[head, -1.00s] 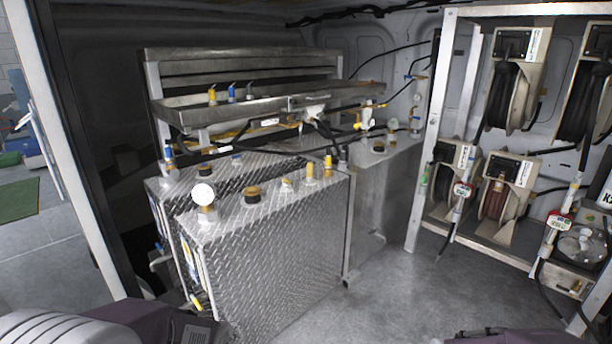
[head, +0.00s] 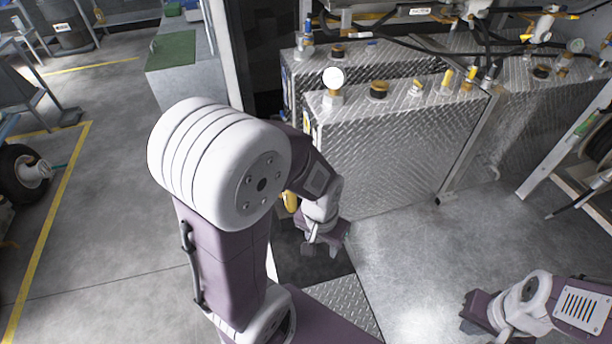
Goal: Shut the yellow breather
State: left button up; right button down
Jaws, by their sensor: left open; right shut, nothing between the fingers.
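Two yellow upright fittings stand on top of the front diamond-plate tank (head: 385,150): one yellow fitting (head: 447,77) and, to its right, another (head: 467,87). I cannot tell which yellow part is the breather, or whether it is open or shut. Another yellow part (head: 290,201) shows low beside my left forearm, partly hidden by it. My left gripper (head: 322,238) hangs low near the tank's left end, open, its fingertips small and hard to make out. My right gripper (head: 478,312) is at the lower right over the floor, shut and empty, apart from the tanks.
On the front tank stand a white round gauge (head: 333,78), a black cap (head: 379,90) and a small fitting (head: 417,87). Hoses and a tray rail cross above. A reel rack (head: 565,150) stands at right. Open floor (head: 110,220) lies at left.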

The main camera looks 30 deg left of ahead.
aim_at(416, 85)
jog(key=i+l+u, duration=0.1)
jog(key=i, duration=0.45)
jog(key=i+l+u, duration=0.1)
jog(key=i+l, duration=0.3)
jog(key=i+l+u, duration=0.1)
jog(key=i+l, duration=0.2)
jog(key=i, duration=0.35)
